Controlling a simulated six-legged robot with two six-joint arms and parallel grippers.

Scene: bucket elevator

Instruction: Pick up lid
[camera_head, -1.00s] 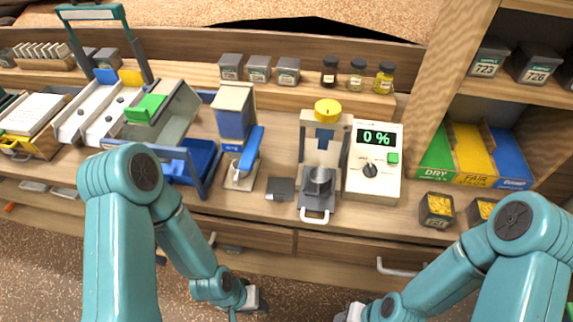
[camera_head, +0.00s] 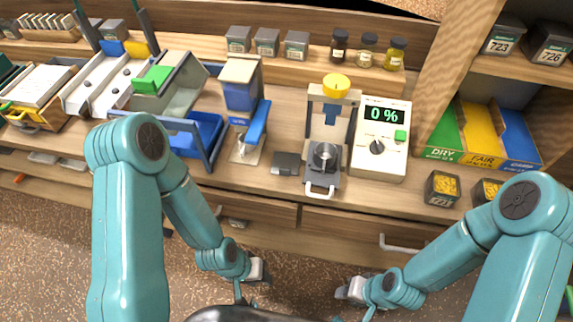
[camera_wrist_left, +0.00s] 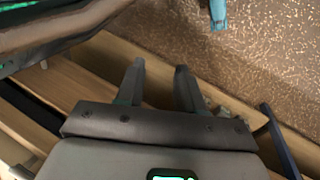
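A small dark grey flat piece (camera_head: 286,163), which may be the lid, lies on the counter just left of the press with a grey cup (camera_head: 324,156). I cannot tell for sure that it is the lid. My left gripper (camera_head: 264,270) is low in front of the counter drawers, well below and apart from the dark piece. In the left wrist view my left gripper (camera_wrist_left: 160,82) has its two fingers apart with nothing between them. My right gripper (camera_head: 345,289) is also low in front of the drawers, and its fingers are too small to read.
A blue-handled device (camera_head: 240,100) stands left. A blue tray (camera_head: 205,133) is further left. Sample tins (camera_head: 442,187) sit at the right. Drawer handles (camera_head: 400,244) jut out below the counter edge.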

